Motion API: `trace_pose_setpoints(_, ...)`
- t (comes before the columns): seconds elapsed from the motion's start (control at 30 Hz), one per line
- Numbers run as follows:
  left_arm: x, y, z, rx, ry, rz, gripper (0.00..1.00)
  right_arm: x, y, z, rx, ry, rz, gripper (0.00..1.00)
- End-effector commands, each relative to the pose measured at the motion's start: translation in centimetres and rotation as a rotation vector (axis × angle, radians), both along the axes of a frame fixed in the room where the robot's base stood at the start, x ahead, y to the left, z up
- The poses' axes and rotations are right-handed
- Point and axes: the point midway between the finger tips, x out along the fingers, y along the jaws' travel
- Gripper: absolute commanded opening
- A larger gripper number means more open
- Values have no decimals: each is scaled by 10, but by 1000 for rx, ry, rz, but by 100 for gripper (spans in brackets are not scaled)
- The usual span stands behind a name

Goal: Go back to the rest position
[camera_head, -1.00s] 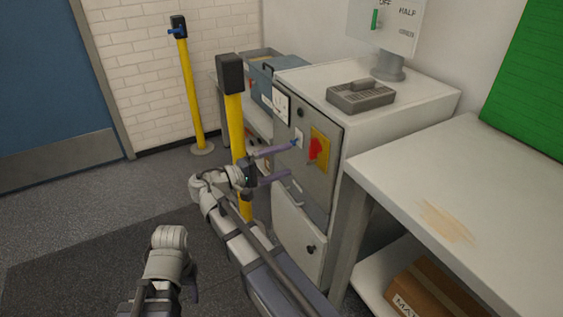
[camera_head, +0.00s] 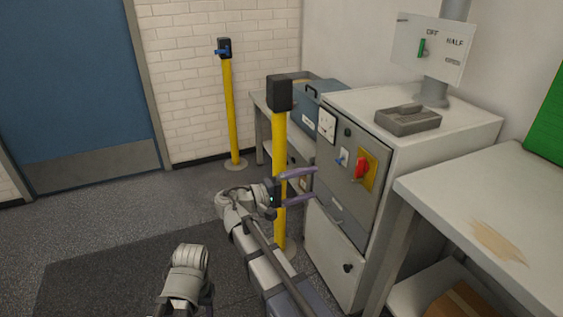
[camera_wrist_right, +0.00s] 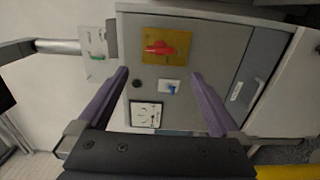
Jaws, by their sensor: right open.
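My right gripper (camera_head: 301,186) is open and empty, its two purple fingers pointing at the front of the grey cabinet (camera_head: 335,250). It stands apart from the panel, in front of the yellow post. In the right wrist view the open fingers (camera_wrist_right: 160,97) frame a blue-handled toggle (camera_wrist_right: 171,87) with nothing between them. A red rotary handle on a yellow plate (camera_head: 366,170) is on the same panel, and its handle looks level in the right wrist view (camera_wrist_right: 160,48). My left arm shows at the bottom of the head view, but I cannot make out its gripper fingers.
A yellow post with a black top (camera_head: 279,150) stands close by my right gripper. Another yellow post (camera_head: 231,120) stands by the brick wall. A white workbench (camera_head: 450,200) is at the right. Open floor lies at the left.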

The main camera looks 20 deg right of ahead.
Motion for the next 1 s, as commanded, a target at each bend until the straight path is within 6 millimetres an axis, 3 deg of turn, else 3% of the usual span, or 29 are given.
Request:
trace_pose_setpoints(0.17,0,0,0,0,0,0,50,-4,2,-8,38,8,6,100)
trace_pose_setpoints(0.27,0,0,0,0,0,0,50,-14,8,-34,154,32,25,100)
trace_pose_setpoints(0.37,0,0,0,0,0,0,50,-31,24,-76,348,75,55,100)
trace_pose_setpoints(0.5,0,0,0,0,0,0,50,-62,65,-136,656,145,100,100)
trace_pose_setpoints(0.63,0,0,0,0,0,0,50,-90,111,-177,915,208,134,100)
trace_pose_setpoints(0.8,0,0,0,0,0,0,50,-123,164,-205,1173,272,163,100)
trace_pose_setpoints(1.0,0,0,0,0,0,0,50,-160,219,-219,1420,336,185,100)
